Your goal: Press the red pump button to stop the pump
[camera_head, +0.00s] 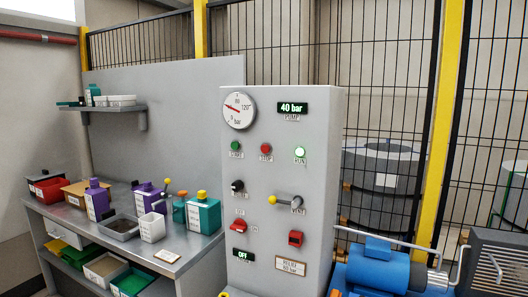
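The red pump button (265,148) sits on the upper front of the grey control panel (270,180), above a label that seems to read STOP. A darker green button (235,146) is to its left. A brightly lit green lamp (300,153) is to its right. The pump display (292,108) above reads 40 bar, and a round dial gauge (239,110) is at the upper left. Nothing covers the red button. Neither of my grippers is in view.
Lower on the panel are a black knob (237,187), a yellow-tipped lever (288,201), red switches (295,239) and an OFF display (243,254). A blue motor (378,268) stands at right. A cluttered workbench (185,262) is at left, mesh fencing (385,80) behind.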

